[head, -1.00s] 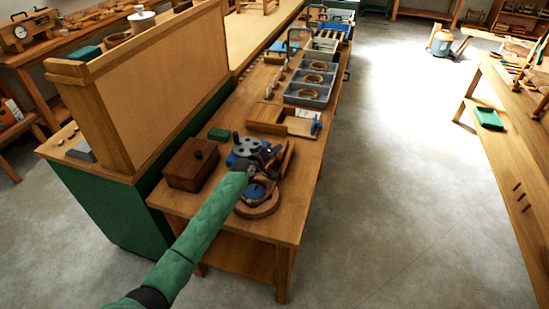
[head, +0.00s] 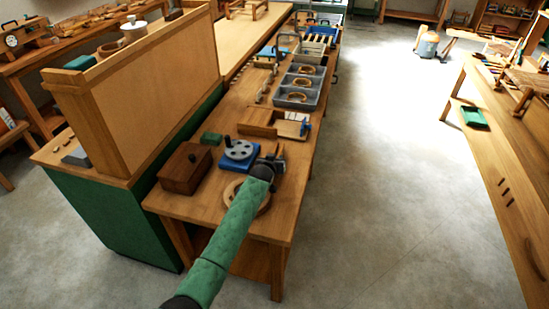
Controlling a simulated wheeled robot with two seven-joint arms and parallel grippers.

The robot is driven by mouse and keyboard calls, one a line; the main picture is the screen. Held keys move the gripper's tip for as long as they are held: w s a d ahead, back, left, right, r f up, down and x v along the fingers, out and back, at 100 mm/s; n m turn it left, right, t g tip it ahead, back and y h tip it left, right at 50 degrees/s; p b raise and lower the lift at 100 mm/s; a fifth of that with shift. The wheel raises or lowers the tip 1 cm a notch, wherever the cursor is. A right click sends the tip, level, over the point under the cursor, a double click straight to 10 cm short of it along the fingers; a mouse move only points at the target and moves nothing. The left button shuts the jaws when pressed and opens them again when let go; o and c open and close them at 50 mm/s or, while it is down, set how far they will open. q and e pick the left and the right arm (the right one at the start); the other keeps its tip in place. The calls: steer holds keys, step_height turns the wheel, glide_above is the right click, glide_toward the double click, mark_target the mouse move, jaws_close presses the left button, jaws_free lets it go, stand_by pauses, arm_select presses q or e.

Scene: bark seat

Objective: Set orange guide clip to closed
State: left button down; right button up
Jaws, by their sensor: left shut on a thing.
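My left gripper (head: 275,160) is over the near end of the wooden bench, just right of a blue-based device with a grey holed disc (head: 239,150). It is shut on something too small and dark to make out. I cannot pick out the orange guide clip for certain; the gripper and forearm may hide it. A round wooden ring (head: 233,190) lies under my left forearm, which covers most of it. My right gripper is not in view.
A brown lidded box (head: 186,168) and a small green block (head: 211,138) stand left of the disc device. A wooden tray (head: 258,122) and grey bins (head: 298,97) lie farther along the bench.

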arm_select(q)
steer(key=shift+d+f+m, duration=0.15)
steer(key=shift+f+m, duration=0.15)
steer(key=shift+f, duration=0.05)
steer(key=shift+s+f+y, duration=0.1)
steer(key=shift+y, duration=0.2)
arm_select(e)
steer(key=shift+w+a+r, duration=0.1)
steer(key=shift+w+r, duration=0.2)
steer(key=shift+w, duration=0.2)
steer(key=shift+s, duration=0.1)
arm_select(q)
steer(key=shift+m, duration=0.3)
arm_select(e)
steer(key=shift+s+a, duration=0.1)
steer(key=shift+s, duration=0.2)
arm_select(q)
steer(key=c, duration=1.5)
jaws_free()
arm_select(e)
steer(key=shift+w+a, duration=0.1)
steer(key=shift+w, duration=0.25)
